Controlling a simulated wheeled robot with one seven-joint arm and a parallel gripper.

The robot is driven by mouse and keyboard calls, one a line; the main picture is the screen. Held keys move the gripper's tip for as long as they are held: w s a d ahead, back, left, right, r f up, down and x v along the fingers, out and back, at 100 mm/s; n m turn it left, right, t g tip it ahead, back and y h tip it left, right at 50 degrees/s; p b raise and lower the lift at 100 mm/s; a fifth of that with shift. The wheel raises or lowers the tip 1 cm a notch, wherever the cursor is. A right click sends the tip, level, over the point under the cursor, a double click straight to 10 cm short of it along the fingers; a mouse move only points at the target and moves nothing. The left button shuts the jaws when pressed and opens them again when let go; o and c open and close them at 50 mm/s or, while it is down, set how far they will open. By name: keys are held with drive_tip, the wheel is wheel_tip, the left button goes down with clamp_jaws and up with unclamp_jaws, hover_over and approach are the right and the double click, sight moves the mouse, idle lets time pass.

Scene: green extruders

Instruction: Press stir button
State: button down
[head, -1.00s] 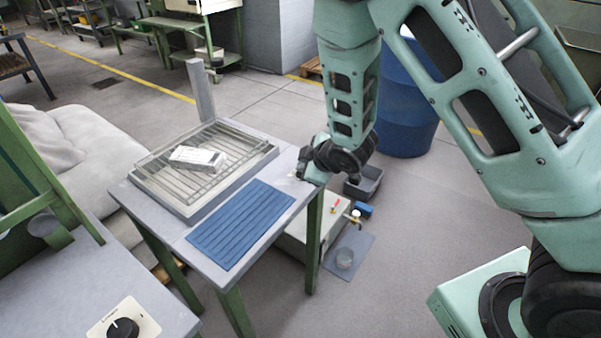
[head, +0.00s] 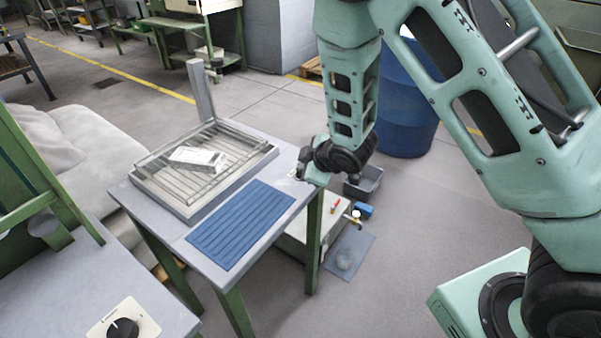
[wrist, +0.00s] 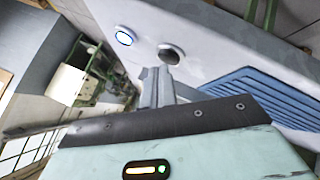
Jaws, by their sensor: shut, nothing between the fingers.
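In the wrist view, two round buttons sit on a pale grey panel. One button (wrist: 125,36) has a lit blue ring, and the other (wrist: 171,54) is dark. I cannot read a label on either, so I cannot tell which is the stir button. My gripper (wrist: 157,73) is shut and empty, its fingertips just below the dark button in the picture. I cannot tell whether they touch it. In the head view, my wrist is at the right corner of the grey table (head: 265,140), and the fingertips and buttons are hidden or too small to see.
A wire rack tray (head: 185,213) holding a white box (head: 197,157) and a blue ribbed mat (head: 240,224) occupy the table. A blue barrel (head: 405,120) stands behind.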

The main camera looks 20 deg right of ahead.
drive_tip(key=shift+f, duration=0.15)
idle(0.3)
drive_tip(key=shift+f+b, duration=0.35)
drive_tip(key=shift+b, duration=0.1)
drive_tip(key=shift+r, duration=0.1)
drive_tip(key=shift+r+p, duration=0.3)
drive_tip(key=shift+r, duration=0.05)
wheel_tip(320, 180, up, 6)
drive_tip(key=p, duration=0.4)
drive_tip(key=shift+p, duration=0.35)
